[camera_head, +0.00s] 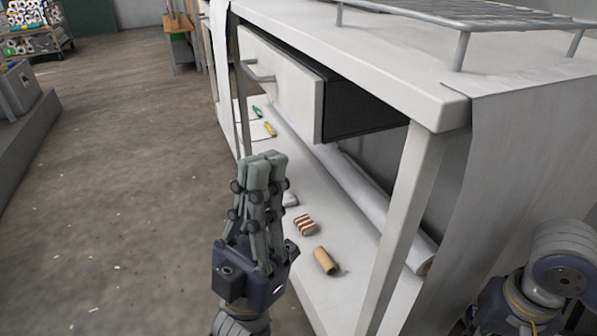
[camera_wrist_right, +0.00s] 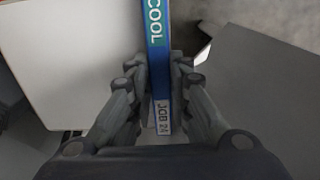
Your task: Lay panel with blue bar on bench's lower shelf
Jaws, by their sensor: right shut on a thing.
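In the right wrist view my right gripper (camera_wrist_right: 160,70) is shut on a blue bar (camera_wrist_right: 157,65) lettered "COOL", with a pale "JOB 24" label at its near end. I cannot tell how much of the panel's sheet shows beside the bar. In the head view the bench (camera_head: 440,105) stands at the right. Its white lower shelf (camera_head: 345,290) shows below an open drawer. My left gripper (camera_head: 265,160) is empty, its fingers together, in front of the shelf's open side. In the head view my right gripper and the panel are out of sight.
The drawer (camera_head: 290,85) juts out above the shelf. On the shelf lie a striped block (camera_head: 304,224), a cardboard tube (camera_head: 325,261), a long white roll (camera_head: 365,190) and small green and yellow items. A bench leg (camera_head: 405,215) stands at the near corner.

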